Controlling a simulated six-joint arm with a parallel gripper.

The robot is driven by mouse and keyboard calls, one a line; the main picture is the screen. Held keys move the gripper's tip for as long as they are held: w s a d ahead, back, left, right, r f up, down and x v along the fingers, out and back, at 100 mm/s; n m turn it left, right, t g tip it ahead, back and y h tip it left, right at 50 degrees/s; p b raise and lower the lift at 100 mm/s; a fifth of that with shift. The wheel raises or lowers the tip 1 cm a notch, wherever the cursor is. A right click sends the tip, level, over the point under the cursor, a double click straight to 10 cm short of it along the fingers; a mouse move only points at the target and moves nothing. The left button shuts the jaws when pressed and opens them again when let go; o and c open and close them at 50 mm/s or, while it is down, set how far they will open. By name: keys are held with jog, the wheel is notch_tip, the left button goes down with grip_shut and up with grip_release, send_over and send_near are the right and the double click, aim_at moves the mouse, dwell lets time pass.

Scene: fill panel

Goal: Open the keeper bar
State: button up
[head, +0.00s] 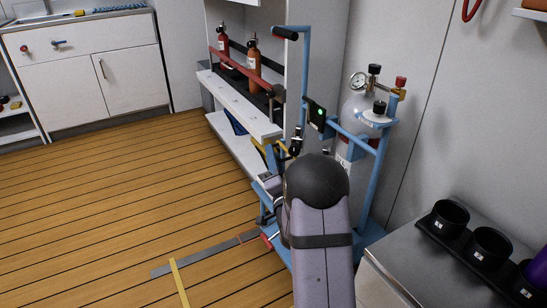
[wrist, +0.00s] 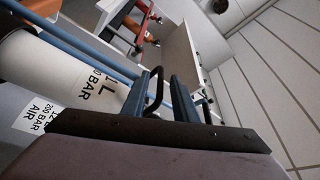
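The keeper bar (head: 238,69) looks to be the red bar across the front of the bottle rack in the head view. It runs in front of two orange-red bottles (head: 253,58) and has a dark piece at its near end. A red bar also shows near the top of the wrist view (wrist: 143,23), beside an orange bottle. My gripper (wrist: 178,92) is low and in front of the rack, apart from the bar. My own arm hides most of it in the head view.
A blue cart frame (head: 377,175) with a grey gas cylinder (head: 358,108) stands close to my arm, right of the rack. A metal counter with black cups (head: 450,217) is at the right. White cabinets (head: 85,62) stand at the back left. The wooden floor (head: 120,190) is mostly clear.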

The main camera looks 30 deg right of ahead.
jog(key=shift+w+d+r, duration=0.15)
jog(key=shift+w, duration=0.4)
grip_shut()
dwell(1.1)
